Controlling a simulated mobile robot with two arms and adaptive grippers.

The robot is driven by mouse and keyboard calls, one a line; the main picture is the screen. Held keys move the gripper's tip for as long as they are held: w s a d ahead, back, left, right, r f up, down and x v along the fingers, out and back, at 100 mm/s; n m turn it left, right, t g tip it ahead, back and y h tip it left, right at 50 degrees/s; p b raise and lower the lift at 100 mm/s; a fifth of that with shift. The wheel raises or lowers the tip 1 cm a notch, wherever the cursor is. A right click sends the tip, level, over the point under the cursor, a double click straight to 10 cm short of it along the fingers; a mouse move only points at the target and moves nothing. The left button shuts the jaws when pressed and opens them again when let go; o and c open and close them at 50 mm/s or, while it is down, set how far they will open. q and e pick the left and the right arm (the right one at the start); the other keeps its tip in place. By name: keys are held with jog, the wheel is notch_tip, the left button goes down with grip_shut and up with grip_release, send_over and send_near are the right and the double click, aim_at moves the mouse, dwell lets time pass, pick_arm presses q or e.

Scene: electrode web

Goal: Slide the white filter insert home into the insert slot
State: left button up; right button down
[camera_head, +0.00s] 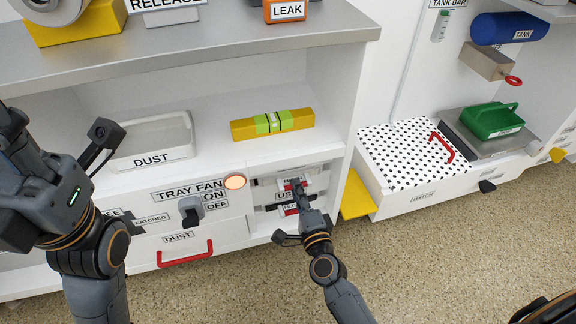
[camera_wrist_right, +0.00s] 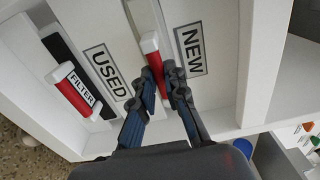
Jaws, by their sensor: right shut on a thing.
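My right gripper (camera_head: 294,186) is at the small cabinet bay right of the tray-fan switch. In the right wrist view its fingers (camera_wrist_right: 165,78) are closed around the red grip (camera_wrist_right: 155,58) of a white insert (camera_wrist_right: 142,17). The insert stands between the USED label (camera_wrist_right: 106,73) and the NEW label (camera_wrist_right: 190,50); how deep it sits is hidden. A second red grip marked FILTER (camera_wrist_right: 76,92) lies across a dark slot (camera_wrist_right: 66,57) to the left. My left gripper (camera_head: 14,128) is at the left edge, partly cut off; its fingers are unclear.
A white side wall (camera_wrist_right: 258,60) stands close to my right gripper. A yellow level (camera_head: 272,123) and DUST tray (camera_head: 152,142) are on the shelf above. The round lamp (camera_head: 235,182), fan switch (camera_head: 190,208) and yellow flap (camera_head: 357,196) flank the bay.

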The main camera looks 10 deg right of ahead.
jog(key=shift+s, duration=0.65)
jog(key=s, duration=1.1)
jog(key=shift+s+d, duration=0.25)
jog(key=shift+s, duration=0.1)
dwell(1.3)
